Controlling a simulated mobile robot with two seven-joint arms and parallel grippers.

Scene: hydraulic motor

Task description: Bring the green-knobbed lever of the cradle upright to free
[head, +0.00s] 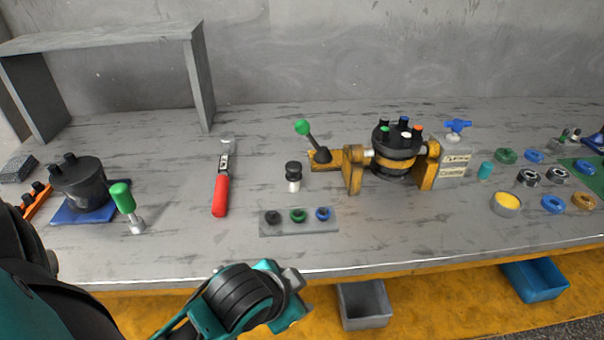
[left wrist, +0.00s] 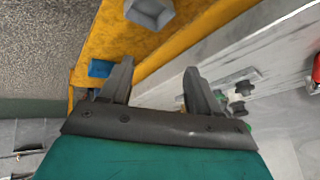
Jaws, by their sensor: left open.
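The yellow cradle (head: 354,170) stands on the bench right of centre and holds a black motor (head: 397,150) with coloured ports on top. Its lever (head: 314,143) rises from a dark base on the cradle's left arm. The green knob (head: 303,127) is up and to the left of that base, so the lever leans left, not upright. My left gripper shows in the head view (head: 292,300) at the bench's front edge, well below and apart from the lever. In the left wrist view its two fingers (left wrist: 158,80) are spread with nothing between them. My right gripper is not in view.
A grey strip with rings (head: 330,228) and a black-and-white plunger (head: 293,177) lie between my left gripper and the cradle. A red-handled tool (head: 221,190) and a green-handled tool (head: 123,200) are further left. A blue-handled valve block (head: 455,160) stands right of the cradle.

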